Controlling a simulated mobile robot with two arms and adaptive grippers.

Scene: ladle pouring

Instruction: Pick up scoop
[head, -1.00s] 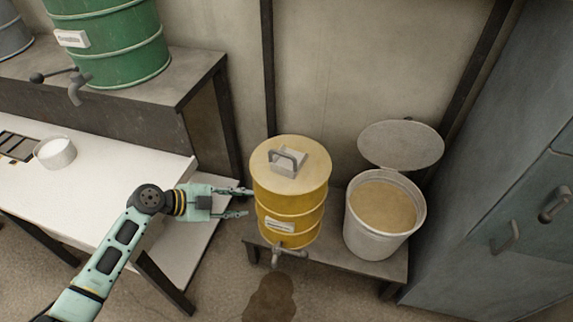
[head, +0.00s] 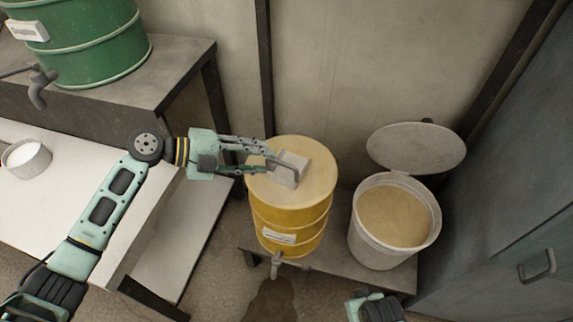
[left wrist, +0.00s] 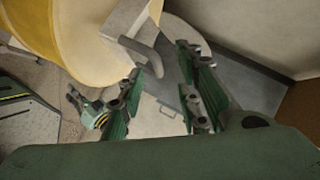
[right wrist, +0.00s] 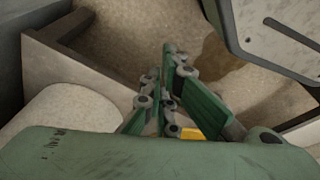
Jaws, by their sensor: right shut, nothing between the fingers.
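The scoop (head: 293,172) is a grey, box-like piece with a bent handle. It rests on the flat lid of the yellow barrel (head: 287,215). My left gripper (head: 272,160) is open, with its fingers at the scoop's handle. In the left wrist view, the scoop (left wrist: 123,20) and its handle lie just beyond the fingertips (left wrist: 160,65). I cannot tell whether they touch. My right gripper (right wrist: 160,65) is shut and empty. In the head view, part of my right gripper shows at the bottom edge, low and right of the barrel.
A white bucket (head: 366,237) of tan contents, its lid (head: 415,148) raised behind it, stands right of the barrel on a low stand. A grey cabinet (head: 505,215) is at the right. At the left are a white table (head: 55,215), a small pot (head: 27,160) and a green barrel (head: 95,45).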

